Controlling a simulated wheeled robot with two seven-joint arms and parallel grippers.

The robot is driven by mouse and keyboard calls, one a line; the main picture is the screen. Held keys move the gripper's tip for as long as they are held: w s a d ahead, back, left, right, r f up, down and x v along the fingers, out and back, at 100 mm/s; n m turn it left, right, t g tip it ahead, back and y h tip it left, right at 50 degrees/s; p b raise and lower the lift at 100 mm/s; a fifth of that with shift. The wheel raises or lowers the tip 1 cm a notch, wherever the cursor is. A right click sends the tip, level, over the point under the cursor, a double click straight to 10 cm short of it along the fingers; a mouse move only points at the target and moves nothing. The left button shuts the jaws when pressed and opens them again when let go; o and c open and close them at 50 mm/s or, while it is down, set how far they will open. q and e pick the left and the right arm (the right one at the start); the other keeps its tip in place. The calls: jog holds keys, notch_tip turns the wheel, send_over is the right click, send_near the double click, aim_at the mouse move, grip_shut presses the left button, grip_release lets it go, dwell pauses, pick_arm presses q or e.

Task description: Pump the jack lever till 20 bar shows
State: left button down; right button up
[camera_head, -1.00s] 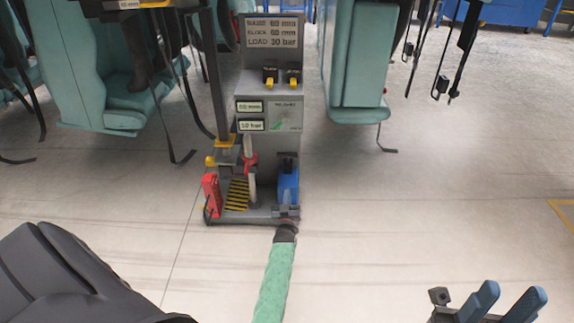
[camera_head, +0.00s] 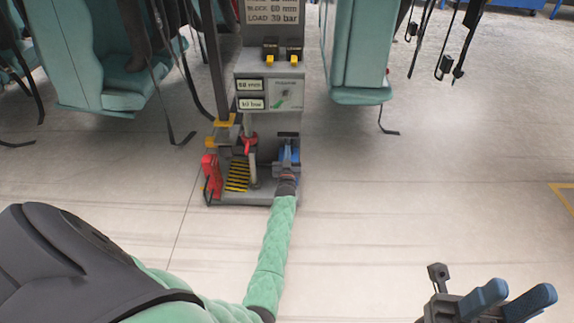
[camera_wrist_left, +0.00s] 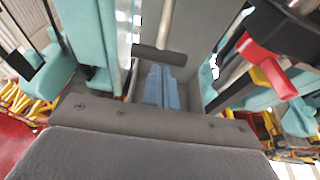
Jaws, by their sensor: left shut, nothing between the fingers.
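The grey jack stand (camera_head: 265,70) stands ahead in the head view. Its lower display (camera_head: 251,104) is small and seems to read 10 bar; the one above seems to read 60 mm. My left gripper (camera_head: 288,150) is at the stand's lower right, its blue fingers shut together and empty. In the left wrist view, the fingers (camera_wrist_left: 161,86) point at a dark crossbar on a grey rod, apparently the lever handle (camera_wrist_left: 158,58). I cannot tell whether they touch it. My right gripper (camera_head: 512,297) is open and empty at the lower right.
A red part (camera_head: 210,177) stands at the base's left, beside a yellow-black striped plate (camera_head: 238,176). A red handle (camera_wrist_left: 265,60) shows at the wrist view's right. Teal seats (camera_head: 357,50) with hanging straps flank the stand. The floor to the right is clear.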

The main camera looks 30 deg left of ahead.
aim_at(288, 136)
pick_arm(q)
jog(key=x, duration=0.4)
jog(key=shift+w+b, duration=0.1)
jog(key=shift+b, duration=0.3)
jog(key=shift+w+a+r+p, duration=0.15)
jog(key=shift+w+r+p, duration=0.15)
jog(key=shift+r, duration=0.1)
jog(key=shift+w+a+r+p, duration=0.2)
jog(key=shift+r+p, duration=0.1)
jog(key=shift+r, duration=0.1)
jog(key=shift+f, duration=0.1)
jog(key=shift+s, duration=0.1)
